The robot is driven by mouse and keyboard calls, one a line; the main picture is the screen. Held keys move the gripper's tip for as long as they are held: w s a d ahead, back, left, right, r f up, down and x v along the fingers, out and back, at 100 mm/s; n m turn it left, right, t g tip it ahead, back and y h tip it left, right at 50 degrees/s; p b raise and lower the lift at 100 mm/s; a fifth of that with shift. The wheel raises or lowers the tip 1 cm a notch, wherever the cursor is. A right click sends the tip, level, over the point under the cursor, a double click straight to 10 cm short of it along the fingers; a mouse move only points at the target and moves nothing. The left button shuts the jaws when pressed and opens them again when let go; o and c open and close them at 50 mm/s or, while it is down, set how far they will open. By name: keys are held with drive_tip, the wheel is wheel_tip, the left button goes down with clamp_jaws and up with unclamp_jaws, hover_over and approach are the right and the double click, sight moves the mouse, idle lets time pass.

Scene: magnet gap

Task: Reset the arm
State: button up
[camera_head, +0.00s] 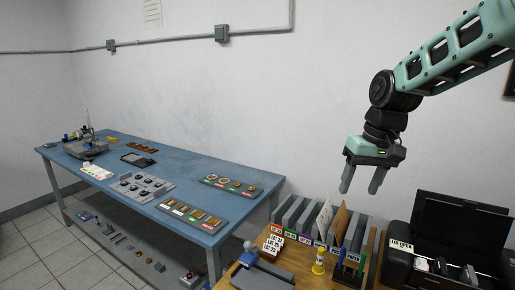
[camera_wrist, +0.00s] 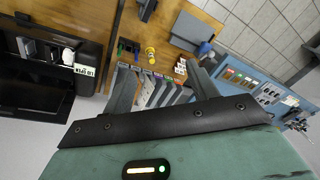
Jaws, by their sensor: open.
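My gripper (camera_head: 361,179) hangs in the air at the right of the head view, fingers pointing down, open and empty. It is above the wooden table (camera_head: 338,284), over the area between the row of grey file slots (camera_head: 303,217) and the open black case (camera_head: 447,245). In the wrist view the gripper's two grey fingers (camera_wrist: 161,88) stand well apart, with the file slots showing between them beyond. Nothing touches the fingers.
A blue workbench (camera_head: 150,205) with trays and small parts stands at the left. A yellow bottle (camera_head: 319,262) and white labelled cards (camera_head: 272,244) are on the wooden table. A grey box (camera_head: 222,33) and conduit run along the wall. The air around the arm is clear.

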drive_tip(key=s+a+f+n, duration=0.2)
drive_tip(key=s+a, duration=0.3)
drive_tip(key=s, duration=0.3)
drive_tip(key=s+a+f+n, duration=0.1)
drive_tip(key=s+a+n, duration=0.1)
drive_tip(key=s+a, duration=0.5)
drive_tip(key=s+d+f+n+g+h, duration=0.1)
drive_tip(key=s+f, duration=0.3)
drive_tip(key=s, duration=1)
drive_tip(key=shift+s+d+f+n, duration=0.15)
drive_tip(key=shift+s+d+n, duration=0.15)
drive_tip(key=shift+d+n, duration=0.4)
